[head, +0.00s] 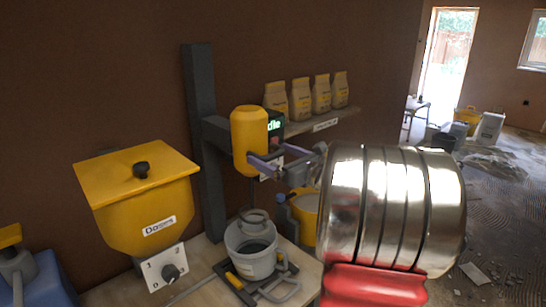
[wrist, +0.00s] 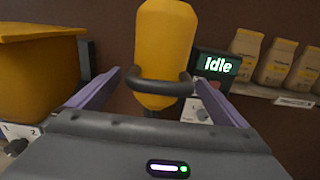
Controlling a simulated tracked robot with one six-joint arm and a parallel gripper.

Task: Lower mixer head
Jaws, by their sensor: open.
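The mixer head (head: 249,135) is a yellow rounded housing on a dark upright post (head: 204,130), raised above a grey bucket (head: 250,262). A ring-shaped stirrer (head: 255,221) hangs below it at the bucket's mouth. In the wrist view the mixer head (wrist: 163,45) is straight ahead, with a dark curved handle (wrist: 160,87) across its front. My gripper (wrist: 163,80) is open, with its purple fingers on either side of the handle. In the head view my gripper (head: 268,156) is at the housing's lower front. I cannot tell whether the fingers touch it.
A display reading "Idle" (wrist: 217,65) is right of the mixer head. A yellow hopper (head: 145,205) with a knob panel stands left. Several paper bags (head: 300,98) line a shelf (head: 325,124) behind. A yellow-and-grey container (head: 306,212) is right of the bucket. Open floor lies far right.

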